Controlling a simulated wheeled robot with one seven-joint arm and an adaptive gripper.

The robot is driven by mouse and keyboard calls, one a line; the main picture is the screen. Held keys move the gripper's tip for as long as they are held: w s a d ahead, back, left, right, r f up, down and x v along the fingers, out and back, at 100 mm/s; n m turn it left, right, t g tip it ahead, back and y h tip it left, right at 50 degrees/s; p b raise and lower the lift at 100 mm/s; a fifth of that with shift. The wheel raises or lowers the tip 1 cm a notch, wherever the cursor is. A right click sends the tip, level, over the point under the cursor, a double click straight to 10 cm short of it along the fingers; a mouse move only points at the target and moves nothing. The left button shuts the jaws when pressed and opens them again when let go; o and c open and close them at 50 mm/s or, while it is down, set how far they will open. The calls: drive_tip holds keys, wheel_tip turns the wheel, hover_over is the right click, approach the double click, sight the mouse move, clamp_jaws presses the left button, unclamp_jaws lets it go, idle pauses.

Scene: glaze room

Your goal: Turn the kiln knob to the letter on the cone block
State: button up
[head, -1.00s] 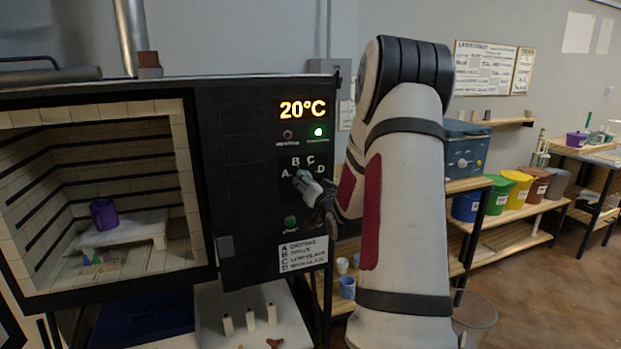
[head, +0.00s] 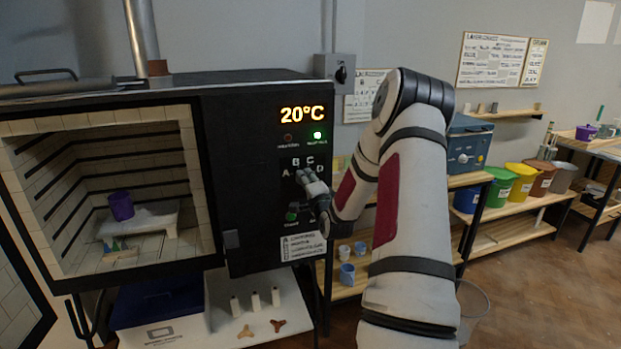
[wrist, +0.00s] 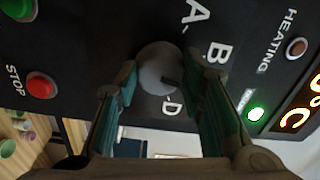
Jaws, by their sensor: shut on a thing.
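The kiln knob (wrist: 158,66) is a round grey dial on the dark panel, with a dark mark on its lower right side. My gripper (wrist: 161,72) is shut on the knob, one finger on each side. In the head view my gripper (head: 306,178) covers most of the knob below the letters A, B, C and D. In the wrist view A, B and D show; C is hidden by the right finger. The cone block (head: 116,255) sits on the kiln floor at front left, with small coloured cones on it. Its letter is too small to read.
The kiln display (head: 302,115) reads 20°C and a green light (head: 317,135) is lit. A red STOP button (wrist: 41,87) sits beside the knob. A purple mug (head: 121,207) stands in the open kiln. Shelves with coloured buckets (head: 520,180) are at right.

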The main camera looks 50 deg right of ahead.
drive_tip(key=shift+w+r+m+p, duration=0.25)
drive_tip(key=shift+m+p, duration=0.25)
drive_tip(key=shift+m, duration=0.3)
drive_tip(key=o, duration=1.1)
drive_tip(key=shift+d+f, duration=0.1)
drive_tip(key=shift+f, duration=0.05)
drive_tip(key=shift+o, duration=0.2)
drive_tip(key=v, duration=1.2)
